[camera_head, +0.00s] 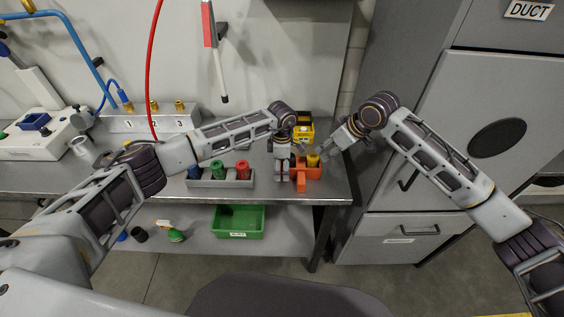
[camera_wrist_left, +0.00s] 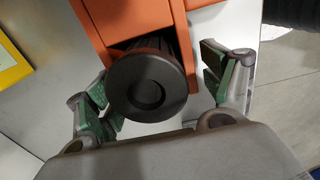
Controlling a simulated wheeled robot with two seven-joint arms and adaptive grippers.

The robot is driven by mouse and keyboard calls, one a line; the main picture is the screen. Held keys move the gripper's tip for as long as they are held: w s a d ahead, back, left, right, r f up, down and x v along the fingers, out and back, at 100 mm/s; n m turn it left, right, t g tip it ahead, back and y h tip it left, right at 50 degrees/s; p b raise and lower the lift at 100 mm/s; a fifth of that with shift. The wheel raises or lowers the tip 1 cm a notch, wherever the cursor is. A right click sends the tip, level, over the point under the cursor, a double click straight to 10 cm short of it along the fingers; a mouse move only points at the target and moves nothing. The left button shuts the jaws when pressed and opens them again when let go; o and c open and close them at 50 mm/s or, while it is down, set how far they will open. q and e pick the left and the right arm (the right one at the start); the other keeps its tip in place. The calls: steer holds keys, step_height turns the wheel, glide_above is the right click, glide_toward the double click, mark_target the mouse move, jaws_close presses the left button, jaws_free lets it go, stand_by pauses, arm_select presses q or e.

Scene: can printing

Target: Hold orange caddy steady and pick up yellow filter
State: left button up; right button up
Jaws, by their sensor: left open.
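The orange caddy (camera_head: 308,173) stands near the right end of the bench. The yellow filter (camera_head: 313,160) sits in its right part, its top showing. My left gripper (camera_head: 283,176) points down at the caddy's left side. In the left wrist view its green-padded fingers (camera_wrist_left: 165,90) are open on either side of a dark, round-topped cylinder (camera_wrist_left: 146,86), which sits against the orange caddy (camera_wrist_left: 125,18). My right gripper (camera_head: 322,151) is close to the yellow filter from the upper right; its fingers are too small to read.
A yellow bin (camera_head: 304,119) stands behind the caddy. A grey holder (camera_head: 222,183) with blue, green and red cylinders is to the left. A green bin (camera_head: 238,221) is on the lower shelf. Grey cabinets (camera_head: 425,140) stand close on the right, beyond the bench edge.

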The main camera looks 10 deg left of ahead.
arm_select(q)
steer(key=shift+f, duration=0.2)
steer(key=c, duration=1.4)
arm_select(e)
steer(key=shift+o, duration=0.5)
